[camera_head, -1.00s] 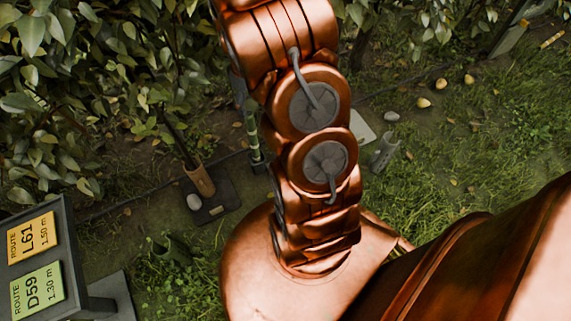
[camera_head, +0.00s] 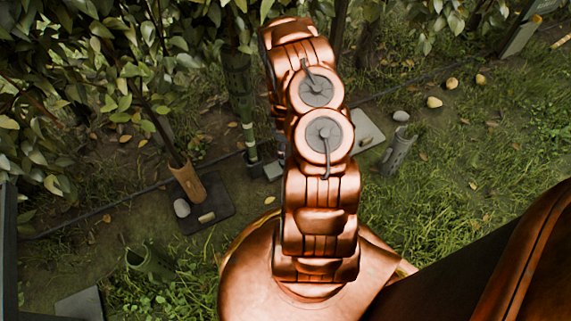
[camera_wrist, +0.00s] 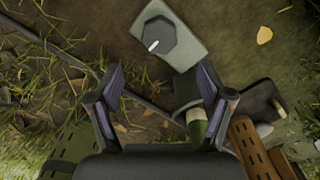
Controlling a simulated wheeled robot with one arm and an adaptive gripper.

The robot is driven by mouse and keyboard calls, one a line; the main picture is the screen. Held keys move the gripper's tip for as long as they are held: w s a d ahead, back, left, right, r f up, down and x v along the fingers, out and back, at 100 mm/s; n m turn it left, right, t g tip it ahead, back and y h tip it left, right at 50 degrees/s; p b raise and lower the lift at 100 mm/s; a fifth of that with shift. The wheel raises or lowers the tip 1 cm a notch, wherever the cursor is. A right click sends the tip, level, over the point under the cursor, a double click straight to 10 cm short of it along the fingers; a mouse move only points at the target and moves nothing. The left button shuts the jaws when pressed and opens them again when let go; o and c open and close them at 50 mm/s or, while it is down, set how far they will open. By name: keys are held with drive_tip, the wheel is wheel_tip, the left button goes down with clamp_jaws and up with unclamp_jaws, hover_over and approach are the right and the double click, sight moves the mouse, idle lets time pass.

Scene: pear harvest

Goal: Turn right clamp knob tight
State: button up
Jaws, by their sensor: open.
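In the wrist view a dark many-sided knob (camera_wrist: 158,38) with a short white mark sits on a pale grey plate (camera_wrist: 190,55). I take it for a clamp knob, but cannot tell for sure that it is the right one. My gripper (camera_wrist: 160,88) is open and empty, its two dark fingers spread below the knob in the picture and apart from it. In the head view my arm hides the gripper. A pale grey plate (camera_head: 373,127) shows to the right of the arm there; no knob can be made out on it.
A green post (camera_wrist: 197,128) with a pale band and a dark block (camera_wrist: 186,88) are near the right finger. In the head view a dark plate (camera_head: 226,207) with a brown sleeve (camera_head: 187,183) lies left of the arm. A grey tube (camera_head: 398,150) stands on the grass at right.

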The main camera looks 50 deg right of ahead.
drive_tip(key=shift+s+d+f+b, duration=0.1)
drive_tip(key=shift+f+b, duration=1.8)
drive_tip(key=shift+f, duration=2.5)
drive_tip(key=c, duration=1.2)
